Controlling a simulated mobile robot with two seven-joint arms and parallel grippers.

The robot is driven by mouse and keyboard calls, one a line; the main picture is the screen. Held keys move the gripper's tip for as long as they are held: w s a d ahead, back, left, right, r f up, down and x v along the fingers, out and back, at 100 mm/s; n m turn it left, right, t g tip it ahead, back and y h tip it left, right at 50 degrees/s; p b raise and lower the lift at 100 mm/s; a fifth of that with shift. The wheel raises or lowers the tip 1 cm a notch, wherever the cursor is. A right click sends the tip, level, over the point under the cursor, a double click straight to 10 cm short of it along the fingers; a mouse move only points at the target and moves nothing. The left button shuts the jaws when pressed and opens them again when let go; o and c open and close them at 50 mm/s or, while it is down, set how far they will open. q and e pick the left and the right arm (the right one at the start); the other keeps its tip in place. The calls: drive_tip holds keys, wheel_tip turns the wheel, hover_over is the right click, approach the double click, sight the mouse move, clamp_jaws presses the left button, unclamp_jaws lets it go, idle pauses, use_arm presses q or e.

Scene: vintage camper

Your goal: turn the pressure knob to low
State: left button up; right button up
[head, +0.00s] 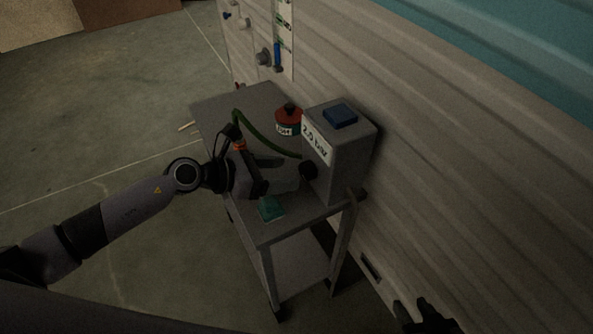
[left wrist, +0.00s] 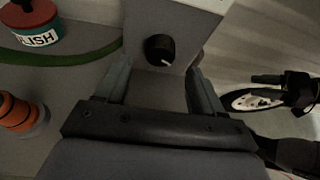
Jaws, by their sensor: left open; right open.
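The pressure knob is a black round knob (head: 309,170) low on the front of a grey box (head: 341,150) labelled "2.0 bar". In the left wrist view the knob (left wrist: 159,47) shows a small light mark at its lower edge; no low marking is legible. My left gripper (head: 301,176) is in front of the knob. In the left wrist view its open fingers (left wrist: 157,68) point at the knob, one to each side, with nothing held; whether they touch it I cannot tell. My right gripper (head: 428,318) is at the bottom right of the head view, away from the box.
The box stands on a grey cart (head: 235,103) beside the camper's ribbed wall (head: 450,170). A red and green canister (head: 288,121), a green hose (head: 258,137) and a green pad (head: 271,208) are on the cart.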

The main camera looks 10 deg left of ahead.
sight(302, 171)
use_arm(q)
drive_tip(key=shift+x, duration=2.25)
drive_tip(key=shift+r, duration=0.1)
drive_tip(key=c, duration=1.1)
